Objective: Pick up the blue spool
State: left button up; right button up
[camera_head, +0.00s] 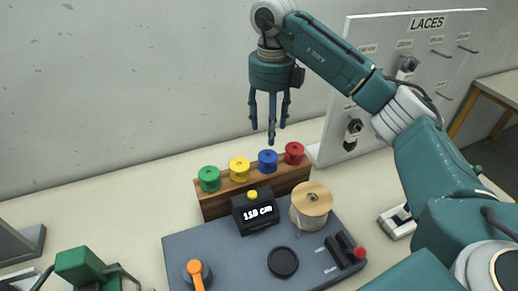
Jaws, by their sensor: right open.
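The blue spool (268,161) stands on a wooden rack (216,207), between the yellow spool (239,169) and the red spool (294,153). A green spool (209,179) is at the rack's left end. My right gripper (270,135) is open and empty, pointing down above the blue spool. Its fingertips look apart from the spool, just above its top edge in the picture. My left gripper is not clearly in view.
In front of the rack lies a grey machine base (195,245) with a black display (256,211) reading 110 cm, a large tan spool (311,199), an orange lever (197,275) and a red-knobbed lever (359,253). A white LACES board (385,50) stands behind right.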

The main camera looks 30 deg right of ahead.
send_over(268, 155)
jog(key=f, duration=0.4)
jog(key=shift+s+d+f+p, duration=0.1)
jog(key=shift+s+f+p, duration=0.1)
jog(key=shift+s+p, duration=0.15)
jog(key=shift+w+f+p, duration=0.15)
jog(key=shift+f+p, duration=0.3)
jog(key=shift+f, duration=0.2)
jog(key=f+p, duration=0.2)
jog(key=f, duration=0.1)
jog(key=shift+a+f, duration=0.2)
jog(key=shift+f, duration=0.6)
pick_arm(q)
notch_tip(268, 155, up, 4)
jog(key=shift+s+f, duration=0.15)
jog(key=shift+s, duration=0.15)
pick_arm(e)
jog(key=c, duration=0.9)
jog(key=shift+w, duration=0.1)
